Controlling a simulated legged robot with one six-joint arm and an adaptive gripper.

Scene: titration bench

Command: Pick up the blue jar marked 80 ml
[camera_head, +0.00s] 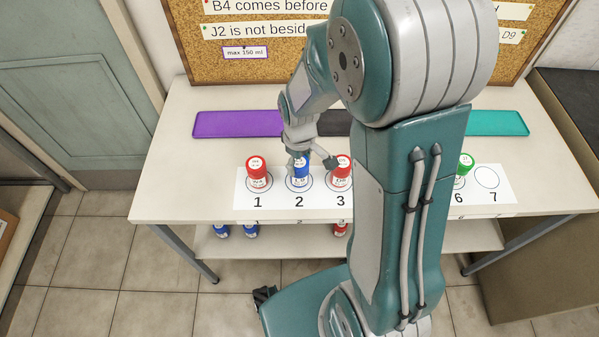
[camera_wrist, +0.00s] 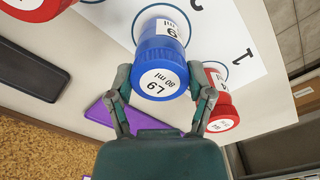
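The blue jar (camera_wrist: 163,55) stands on spot 2 of the white numbered strip, and its lid label reads L9, 80 ml in the wrist view. In the head view the blue jar (camera_head: 300,171) is partly hidden by my gripper. My gripper (camera_wrist: 160,82) points down over it with one finger on each side of the blue lid. The fingers are spread, with a gap at the right finger in the head view. Contact at the left finger is hard to tell.
Red-capped jars stand close by on spot 1 (camera_head: 257,171) and spot 3 (camera_head: 341,172). A green-capped jar (camera_head: 465,163) stands near spot 6; spot 7 (camera_head: 487,177) is empty. Purple (camera_head: 237,124) and teal (camera_head: 497,122) trays lie behind. More jars sit on the lower shelf. My arm hides the strip's middle.

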